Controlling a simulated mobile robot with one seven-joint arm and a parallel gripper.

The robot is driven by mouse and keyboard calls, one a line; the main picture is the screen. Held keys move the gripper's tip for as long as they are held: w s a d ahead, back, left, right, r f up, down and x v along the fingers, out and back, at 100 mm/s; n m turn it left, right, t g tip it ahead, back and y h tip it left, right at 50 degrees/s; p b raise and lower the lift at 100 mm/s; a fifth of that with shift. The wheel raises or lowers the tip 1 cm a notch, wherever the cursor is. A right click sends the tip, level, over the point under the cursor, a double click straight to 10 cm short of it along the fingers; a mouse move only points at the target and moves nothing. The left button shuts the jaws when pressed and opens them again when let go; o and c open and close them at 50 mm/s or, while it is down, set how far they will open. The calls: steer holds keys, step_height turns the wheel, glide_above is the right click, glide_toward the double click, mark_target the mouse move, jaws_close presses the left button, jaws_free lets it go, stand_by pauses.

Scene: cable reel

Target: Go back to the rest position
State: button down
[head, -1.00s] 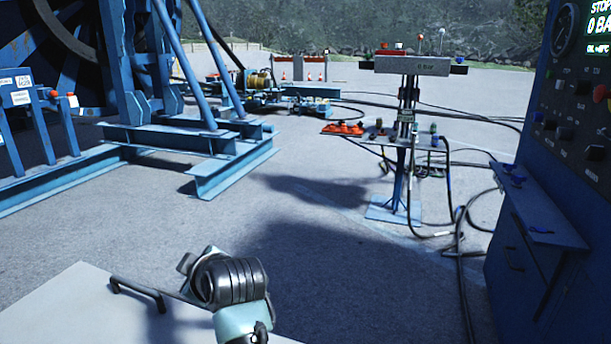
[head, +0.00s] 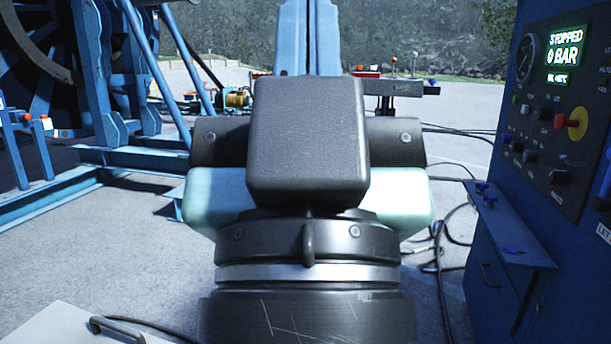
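My own arm fills the middle of the head view, with a black block, pale green joint sides and a dark scratched cylinder below. My gripper does not show, so I cannot see whether it holds anything. A control cabinet (head: 570,190) stands at the right, its lit display (head: 564,54) reading STOPPED and 0 BAR. The large blue reel (head: 40,45) and its frame (head: 95,160) are at the left. My arm hides most of the stand with the grey bar (head: 398,88) behind it.
A small blue shelf (head: 508,226) juts from the cabinet's left side. Dark hoses (head: 440,240) lie on the concrete between my arm and the cabinet. Open concrete (head: 120,245) lies at the left, before the reel frame. A yellow spool (head: 236,98) shows farther back.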

step_height(320, 180, up, 22)
steer(key=p, duration=2)
steer(key=shift+a, duration=0.1)
